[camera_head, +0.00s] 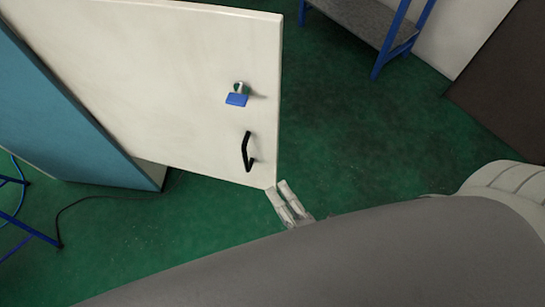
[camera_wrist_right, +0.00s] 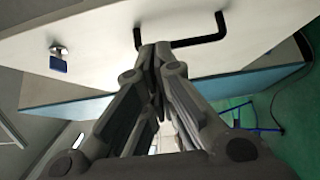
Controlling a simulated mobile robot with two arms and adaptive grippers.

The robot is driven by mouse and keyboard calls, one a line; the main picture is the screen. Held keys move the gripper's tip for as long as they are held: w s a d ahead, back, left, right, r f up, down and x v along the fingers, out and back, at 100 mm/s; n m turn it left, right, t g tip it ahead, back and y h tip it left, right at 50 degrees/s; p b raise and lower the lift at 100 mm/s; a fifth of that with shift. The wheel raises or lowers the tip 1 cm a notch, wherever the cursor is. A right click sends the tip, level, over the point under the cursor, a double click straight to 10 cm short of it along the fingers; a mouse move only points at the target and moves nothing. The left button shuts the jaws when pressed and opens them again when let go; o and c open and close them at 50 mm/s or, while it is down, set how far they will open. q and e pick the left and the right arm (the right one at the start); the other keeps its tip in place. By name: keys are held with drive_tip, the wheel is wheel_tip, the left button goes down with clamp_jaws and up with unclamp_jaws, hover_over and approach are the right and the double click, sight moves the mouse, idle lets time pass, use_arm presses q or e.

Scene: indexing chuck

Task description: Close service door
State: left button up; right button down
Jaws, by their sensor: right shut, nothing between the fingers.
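The white service door (camera_head: 170,70) stands swung open from a blue cabinet (camera_head: 70,110) in the head view. It carries a black bar handle (camera_head: 247,152) near its free edge and a blue padlock-like latch (camera_head: 237,97) above that. My right gripper (camera_head: 281,188) is at the door's lower free corner, its fingers together and empty. In the right wrist view the closed fingertips (camera_wrist_right: 155,50) are in front of the door's face (camera_wrist_right: 110,30), near the black handle (camera_wrist_right: 200,40). I cannot tell whether they touch the door. My left gripper is out of view.
A blue-framed rack with a grey shelf (camera_head: 355,22) stands at the top right. A dark panel (camera_head: 505,85) is at the right edge. A blue stand (camera_head: 30,225) and a black cable are at the lower left. Green floor (camera_head: 350,125) is clear right of the door.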

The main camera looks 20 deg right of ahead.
approach(260, 143)
drive_tip(key=w+a, duration=0.2)
drive_tip(key=a, duration=0.1)
drive_tip(key=shift+w+d+p, duration=0.6)
drive_tip(key=shift+w+d, duration=0.5)
drive_tip(key=shift+w, duration=0.15)
